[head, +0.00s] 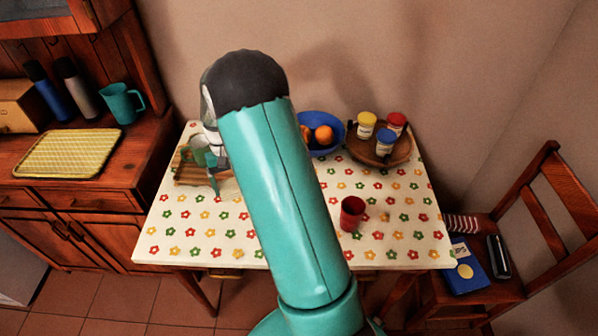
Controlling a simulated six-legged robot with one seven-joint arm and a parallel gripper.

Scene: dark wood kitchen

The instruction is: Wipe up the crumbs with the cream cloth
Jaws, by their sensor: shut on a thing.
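My gripper (214,183) is at the left part of the table, low over or beside a small slatted wooden rack (187,178). It is partly hidden by my teal arm. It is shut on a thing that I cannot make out. I cannot pick out the cream cloth against the cream, flowered table covering (180,235). A small tan patch (385,216) right of the red cup may be crumbs, but it is too small to be sure. My arm covers the middle of the table.
A red cup (352,213) stands near the front right. A blue bowl (325,148) with orange fruit and a round wooden tray (358,151) with several jars stand at the back. A chair (560,203) is at right, a wooden cabinet (95,201) at left. The table's front left looks clear.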

